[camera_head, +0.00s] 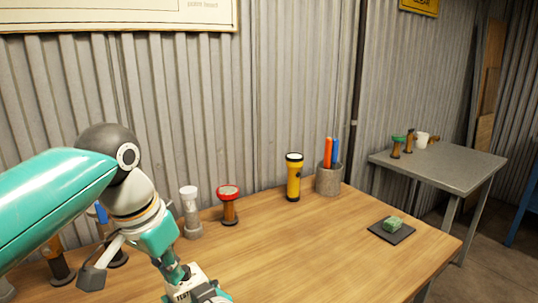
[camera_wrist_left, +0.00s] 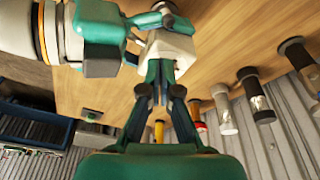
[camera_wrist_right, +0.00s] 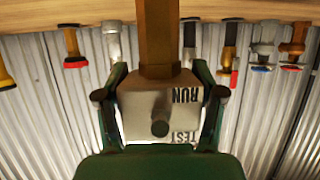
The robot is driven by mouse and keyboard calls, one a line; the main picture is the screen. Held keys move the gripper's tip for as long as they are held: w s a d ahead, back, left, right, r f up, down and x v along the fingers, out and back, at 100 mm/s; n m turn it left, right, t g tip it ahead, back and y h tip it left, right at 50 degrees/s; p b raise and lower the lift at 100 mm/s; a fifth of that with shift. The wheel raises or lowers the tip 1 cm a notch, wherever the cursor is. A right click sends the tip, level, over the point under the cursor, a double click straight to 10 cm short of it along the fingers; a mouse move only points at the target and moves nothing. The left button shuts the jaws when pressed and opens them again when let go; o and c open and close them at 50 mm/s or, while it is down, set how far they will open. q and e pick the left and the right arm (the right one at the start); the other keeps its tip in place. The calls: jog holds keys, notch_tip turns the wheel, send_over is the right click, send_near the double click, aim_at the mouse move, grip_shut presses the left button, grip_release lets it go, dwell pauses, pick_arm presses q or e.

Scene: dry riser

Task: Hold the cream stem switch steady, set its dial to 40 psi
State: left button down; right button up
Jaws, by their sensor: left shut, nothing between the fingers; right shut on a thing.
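The cream stem switch (camera_head: 183,287) is at the bottom of the head view, with "TEST" lettering on it. In the right wrist view its cream head (camera_wrist_right: 160,105) sits between the fingers of my right gripper (camera_wrist_right: 160,112), which is shut on it. That face shows "RUN" and "TEST" and a round knob (camera_wrist_right: 160,129); a brown stem runs up from the head. My left gripper (camera_head: 184,271) is shut and empty, its fingertips at or very near the switch. The left wrist view shows its tips (camera_wrist_left: 160,78) just below the cream head (camera_wrist_left: 170,50); contact and the dial reading cannot be told.
On the wooden table (camera_head: 290,250) stand a grey-white fitting (camera_head: 190,215), a red-topped fitting (camera_head: 229,205), a yellow flashlight (camera_head: 293,180) and a pen cup (camera_head: 329,180). A green block (camera_head: 393,224) lies on a dark pad. The table's front right is mostly clear. A side table (camera_head: 440,163) stands beyond.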

pick_arm(q)
jog(key=shift+f, duration=0.75)
jog(key=shift+w, duration=0.25)
jog(key=shift+w+a, duration=0.25)
jog(key=shift+a, duration=0.3)
dwell(0.4)
jog(key=shift+s+a+r, duration=0.1)
jog(key=shift+s+a, duration=0.15)
jog(key=shift+s, duration=0.1)
jog(key=shift+w+d+v, duration=0.1)
jog(key=shift+w+v, duration=0.1)
jog(key=shift+v, duration=0.75)
jog(key=shift+w+d+v, duration=0.15)
jog(key=shift+w+v, duration=0.05)
jog(key=shift+v, duration=0.75)
jog(key=shift+w+d+v, duration=0.1)
jog(key=shift+w+v, duration=0.1)
jog(key=shift+v, duration=0.75)
jog(key=shift+r, duration=0.15)
pick_arm(e)
jog(key=o, duration=1.6)
jog(key=shift+o, duration=0.2)
